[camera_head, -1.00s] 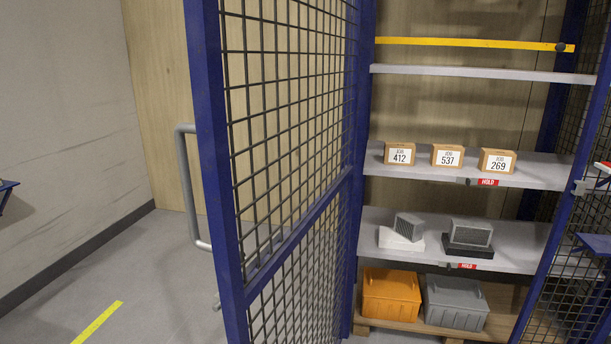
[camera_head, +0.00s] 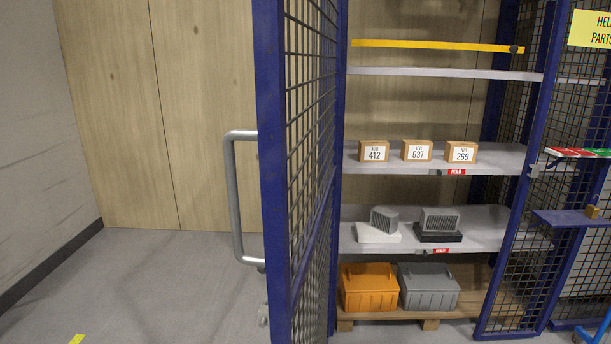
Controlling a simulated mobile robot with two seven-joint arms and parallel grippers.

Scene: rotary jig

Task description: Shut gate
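The gate (camera_head: 270,150) is a blue-framed wire mesh panel standing open. It swings out toward me from the left side of the cage opening, and I see it nearly edge-on. Its grey tubular handle (camera_head: 234,200) sticks out on the left side of the panel. The cage's right post (camera_head: 521,190) has a small latch-like metal part (camera_head: 538,170) on it. The cage opening between the gate and this post is uncovered. Neither of my grippers shows in the view.
Shelves inside hold labelled cartons (camera_head: 416,150), grey finned parts, an orange bin (camera_head: 368,287) and a grey bin (camera_head: 428,287). A yellow bar (camera_head: 430,45) crosses the top. A blue side shelf (camera_head: 565,217) stands right. The floor (camera_head: 150,280) left of the gate is clear.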

